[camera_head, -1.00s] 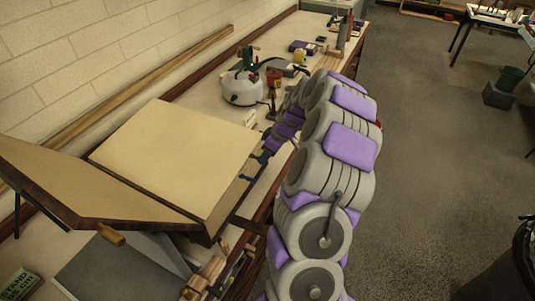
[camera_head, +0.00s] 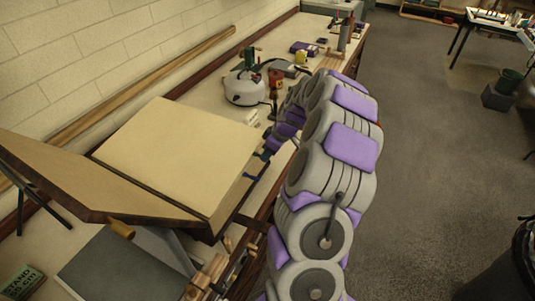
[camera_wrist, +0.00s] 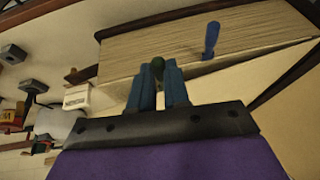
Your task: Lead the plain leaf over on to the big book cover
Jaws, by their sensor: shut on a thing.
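The big book lies open on the bench, its cover (camera_head: 85,185) tilted up at the left. The broad cream plain leaf (camera_head: 180,150) lies on top of the page block. My gripper (camera_head: 268,146) is at the right edge of the book, partly hidden by my arm. In the wrist view my blue fingers (camera_wrist: 158,88) are close together at the page edges (camera_wrist: 190,48). They are shut at the leaf's edge; the exact contact is hidden. A dark green piece (camera_wrist: 157,66) shows between the fingertips. A blue tab (camera_wrist: 211,38) sticks out beside them.
A white kettle-like pot (camera_head: 245,88) and other tools stand beyond the book. A grey board (camera_head: 120,265) and a green box (camera_head: 22,284) lie at the near left. A wooden strip (camera_head: 140,85) runs along the wall. My arm covers the bench's right edge.

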